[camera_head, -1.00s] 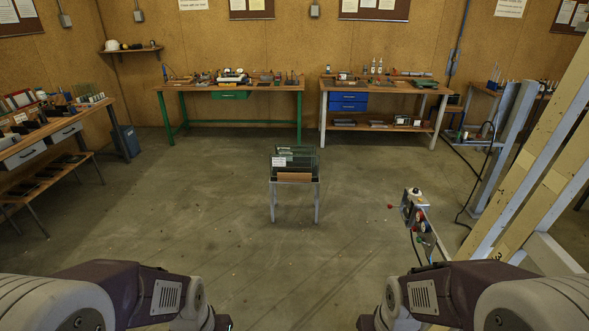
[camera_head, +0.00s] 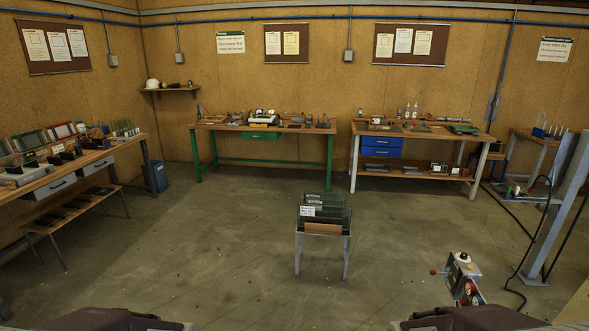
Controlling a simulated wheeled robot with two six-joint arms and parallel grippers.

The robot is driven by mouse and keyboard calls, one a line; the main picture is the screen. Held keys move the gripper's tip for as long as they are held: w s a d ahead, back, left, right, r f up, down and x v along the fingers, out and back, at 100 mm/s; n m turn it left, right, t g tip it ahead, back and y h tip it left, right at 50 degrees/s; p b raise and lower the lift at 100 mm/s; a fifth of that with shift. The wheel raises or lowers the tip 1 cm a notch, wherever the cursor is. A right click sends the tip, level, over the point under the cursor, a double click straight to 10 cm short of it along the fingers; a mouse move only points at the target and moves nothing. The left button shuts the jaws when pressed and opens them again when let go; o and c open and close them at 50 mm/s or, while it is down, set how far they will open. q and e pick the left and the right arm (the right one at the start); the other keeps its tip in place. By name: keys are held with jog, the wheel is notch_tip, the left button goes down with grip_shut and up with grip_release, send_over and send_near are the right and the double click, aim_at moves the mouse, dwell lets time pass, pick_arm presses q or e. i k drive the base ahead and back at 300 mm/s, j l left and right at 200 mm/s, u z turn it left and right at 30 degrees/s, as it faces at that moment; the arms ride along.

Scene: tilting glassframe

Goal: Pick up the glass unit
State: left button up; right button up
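Glass units (camera_head: 335,214) stand upright in a small metal-legged rack (camera_head: 348,250) in the middle of the floor, ahead of me. A white label (camera_head: 307,211) shows on the left of the group, and a brown block (camera_head: 322,228) sits at the front of the rack. I cannot tell how many panes there are. Only dark upper parts of my two arms show at the bottom edge, left and right. Both grippers are out of view, and nothing is seen touching the glass.
A grey post (camera_head: 558,205) with a cable and a small control device (camera_head: 461,275) stand at the right. A green-legged bench (camera_head: 262,128), a bench with blue drawers (camera_head: 423,131) and a left bench (camera_head: 70,172) line the walls. The floor around the rack is open.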

aim_at(307, 212)
jog(key=i+j+u, duration=0.1)
jog(key=i, duration=3.15)
jog(key=i+z, duration=0.2)
jog(key=i, duration=0.2)
jog(key=i+j+z, duration=0.15)
jog(key=i, duration=0.2)
jog(key=i+j+z, duration=0.2)
jog(key=i, duration=0.2)
